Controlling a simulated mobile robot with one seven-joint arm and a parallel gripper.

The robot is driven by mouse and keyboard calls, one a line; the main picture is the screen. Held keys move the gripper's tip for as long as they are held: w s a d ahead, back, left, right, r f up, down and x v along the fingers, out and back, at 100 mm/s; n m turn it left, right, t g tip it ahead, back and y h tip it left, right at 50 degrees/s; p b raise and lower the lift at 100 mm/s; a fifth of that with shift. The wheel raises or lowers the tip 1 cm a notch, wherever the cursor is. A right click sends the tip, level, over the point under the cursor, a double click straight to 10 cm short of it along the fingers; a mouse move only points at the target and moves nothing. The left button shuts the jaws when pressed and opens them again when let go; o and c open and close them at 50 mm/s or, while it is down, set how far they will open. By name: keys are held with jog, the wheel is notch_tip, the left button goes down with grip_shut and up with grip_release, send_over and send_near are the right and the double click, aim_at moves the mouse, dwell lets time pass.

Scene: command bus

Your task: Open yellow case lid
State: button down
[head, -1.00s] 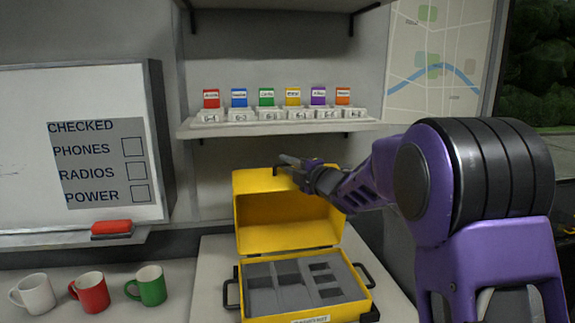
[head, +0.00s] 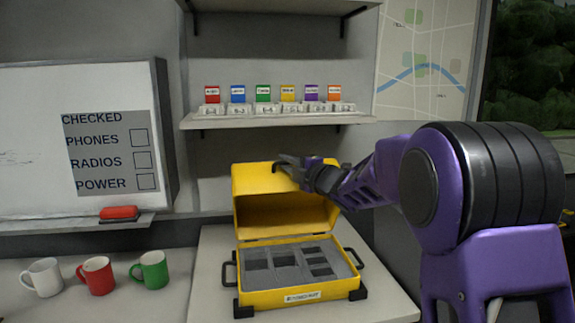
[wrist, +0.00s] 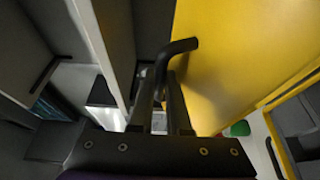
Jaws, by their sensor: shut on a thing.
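The yellow case (head: 262,299) sits on the counter with its lid (head: 252,181) raised at the back, well open. Grey foam with several cut-outs (head: 285,262) lines the base. My gripper (head: 283,164) is at the lid's upper edge, coming from the right. In the wrist view the yellow lid (wrist: 235,60) fills the upper right. The lid's black bent handle (wrist: 176,50) lies between the tips of my gripper (wrist: 163,85), which is shut on it. The exact contact at the fingertips is partly hidden in the head view.
A white, a red and a green mug (head: 152,269) stand left of the case. A shelf (head: 275,121) with several coloured tags hangs above and behind the lid. A whiteboard (head: 60,150) is at left, with a red eraser (head: 118,213) on its ledge.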

jog(key=shift+s+d, duration=0.1)
jog(key=c, duration=1.2)
grip_release()
jog(key=shift+o, duration=0.2)
